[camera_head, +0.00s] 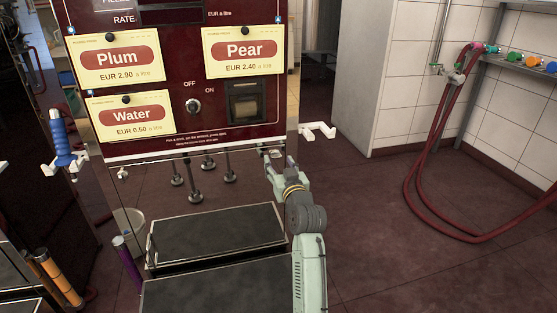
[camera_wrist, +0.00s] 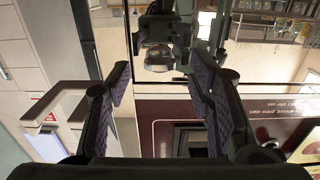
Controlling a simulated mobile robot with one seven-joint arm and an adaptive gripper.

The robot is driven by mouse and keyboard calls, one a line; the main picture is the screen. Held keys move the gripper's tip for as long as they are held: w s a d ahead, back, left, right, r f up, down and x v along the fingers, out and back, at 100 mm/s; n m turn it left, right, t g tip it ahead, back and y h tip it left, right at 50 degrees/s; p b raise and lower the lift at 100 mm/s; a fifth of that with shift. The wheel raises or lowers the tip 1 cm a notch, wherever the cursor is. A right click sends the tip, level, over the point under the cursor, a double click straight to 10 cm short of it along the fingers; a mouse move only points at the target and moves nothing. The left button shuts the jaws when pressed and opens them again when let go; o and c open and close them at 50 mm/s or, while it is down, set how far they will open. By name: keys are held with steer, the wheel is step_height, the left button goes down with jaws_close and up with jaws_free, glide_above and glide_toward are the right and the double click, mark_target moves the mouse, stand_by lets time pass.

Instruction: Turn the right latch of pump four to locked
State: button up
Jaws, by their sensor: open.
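The pump cabinet (camera_head: 178,146) has a dark red face above a mirror-like lower panel. No pump number is readable. A small metal fitting (camera_head: 122,172) shows at the lower panel's upper left corner. The matching right corner is largely hidden by my gripper (camera_head: 274,163), which is close to the panel. In the wrist view my gripper (camera_wrist: 160,82) is open with nothing between its pads. A shiny rounded knob-like piece (camera_wrist: 158,58) shows beyond the fingertips, apart from them. I cannot tell whether it is the latch or a reflection, nor how the latch is turned.
A white hook bracket (camera_head: 318,131) sticks out at the cabinet's right side. A blue-handled nozzle (camera_head: 61,145) hangs at its left. Below is a black-topped platform (camera_head: 216,238). Red hoses (camera_head: 430,180) hang on the right wall. The floor right of my arm is clear.

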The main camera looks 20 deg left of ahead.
steer(key=shift+x, duration=1.05)
jaws_close()
